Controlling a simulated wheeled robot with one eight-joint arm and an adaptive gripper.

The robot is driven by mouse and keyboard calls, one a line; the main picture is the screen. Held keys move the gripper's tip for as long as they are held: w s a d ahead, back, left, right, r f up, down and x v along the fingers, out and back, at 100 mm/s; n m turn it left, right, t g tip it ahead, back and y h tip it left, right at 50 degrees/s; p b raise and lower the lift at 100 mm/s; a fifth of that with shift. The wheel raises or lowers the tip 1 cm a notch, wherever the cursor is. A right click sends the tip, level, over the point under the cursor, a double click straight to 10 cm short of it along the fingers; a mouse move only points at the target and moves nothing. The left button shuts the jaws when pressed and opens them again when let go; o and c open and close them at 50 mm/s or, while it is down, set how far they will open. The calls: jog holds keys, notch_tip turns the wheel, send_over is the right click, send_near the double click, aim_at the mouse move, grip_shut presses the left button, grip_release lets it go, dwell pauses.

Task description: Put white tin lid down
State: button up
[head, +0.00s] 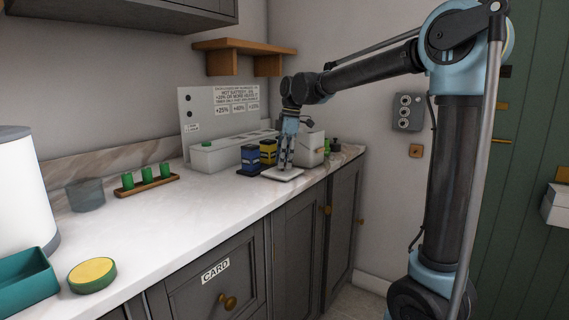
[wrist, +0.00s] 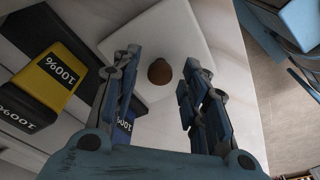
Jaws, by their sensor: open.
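The white tin lid (head: 282,175) is a flat white square lying level at the counter's right part, near the front edge. In the wrist view the white lid (wrist: 185,38) shows a round brown knob (wrist: 159,71) at its middle. My gripper (head: 286,166) points down just above the lid. In the wrist view my gripper (wrist: 163,62) is open, with one finger on each side of the knob and gaps between. In the head view the fingers hide the knob.
A blue tin (head: 250,158) and a yellow tin (head: 268,152) stand close left of the lid. A long pale box (head: 215,155) is behind them. A wooden shelf (head: 240,45) hangs above. The middle of the counter (head: 190,220) is clear.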

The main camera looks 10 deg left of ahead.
notch_tip(320, 180, up, 11)
jog(key=d, duration=0.1)
jog(key=shift+w+d+r, duration=0.15)
jog(key=shift+w+d, duration=0.15)
jog(key=s+d+f+m+t, duration=0.1)
jog(key=s+d+f+m, duration=0.25)
jog(key=d, duration=0.45)
jog(key=s+d+f+m, duration=0.2)
jog(key=d+f+m, duration=0.25)
jog(key=d, duration=0.45)
jog(key=s+d+f+m+t, duration=0.1)
jog(key=s+d+f+m, duration=0.25)
jog(key=d, duration=0.45)
jog(key=s+d+f+m, duration=0.3)
jog(key=s+d+f, duration=0.1)
jog(key=f, duration=0.3)
jog(key=s+d+f+m+h, duration=0.1)
jog(key=s+d+f+m, duration=0.3)
jog(key=s+d+f, duration=0.1)
jog(key=s+d+f+m+t, duration=0.1)
jog(key=s+d+f+m, duration=0.3)
jog(key=f, duration=0.6)
jog(key=shift+s+d+h, duration=0.3)
jog(key=shift+s+d, duration=0.05)
jog(key=shift+s, duration=0.7)
